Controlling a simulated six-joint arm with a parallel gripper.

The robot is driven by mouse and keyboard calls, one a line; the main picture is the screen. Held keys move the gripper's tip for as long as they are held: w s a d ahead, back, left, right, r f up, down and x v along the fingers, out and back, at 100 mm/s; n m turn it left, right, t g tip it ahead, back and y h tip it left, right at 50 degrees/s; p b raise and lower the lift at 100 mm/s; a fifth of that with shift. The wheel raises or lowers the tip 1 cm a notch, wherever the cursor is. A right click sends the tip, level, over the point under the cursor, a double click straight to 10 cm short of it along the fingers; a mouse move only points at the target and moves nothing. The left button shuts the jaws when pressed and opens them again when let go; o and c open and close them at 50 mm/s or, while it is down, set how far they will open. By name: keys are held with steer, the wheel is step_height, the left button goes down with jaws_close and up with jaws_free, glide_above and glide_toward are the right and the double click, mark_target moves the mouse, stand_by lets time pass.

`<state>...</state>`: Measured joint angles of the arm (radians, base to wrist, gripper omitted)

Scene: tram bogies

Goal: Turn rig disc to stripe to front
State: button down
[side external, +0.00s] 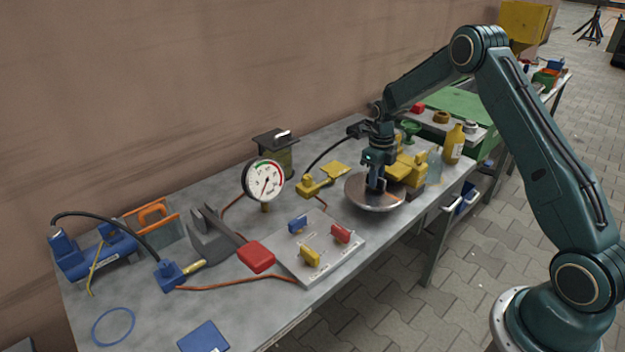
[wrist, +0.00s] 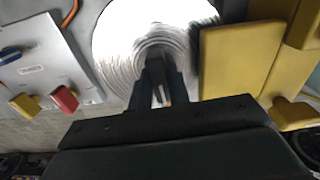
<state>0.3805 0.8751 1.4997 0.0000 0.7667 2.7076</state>
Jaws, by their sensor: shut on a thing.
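The rig disc (side external: 362,200) is a round, shiny metal disc lying flat at the right part of the bench, beside a yellow rig body (side external: 408,170). In the wrist view the disc (wrist: 120,38) shows bright with ring marks. My gripper (side external: 376,184) points down over the middle of the disc. In the wrist view my gripper (wrist: 160,92) is shut on a dark upright piece at the disc's centre, seemingly its knob (wrist: 156,70).
A grey plate (side external: 290,262) with blue, red and yellow handles lies left of the disc. A yellow clamp-like tool (side external: 318,185) and a round gauge (side external: 264,180) stand behind it. A yellow bottle (side external: 453,145) is at the right. The yellow block (wrist: 235,60) sits close to the disc.

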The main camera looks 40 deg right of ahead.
steer(key=shift+r+m, duration=0.1)
steer(key=shift+m, duration=0.2)
steer(key=c, duration=1.3)
jaws_free()
steer(key=shift+r, duration=6.85)
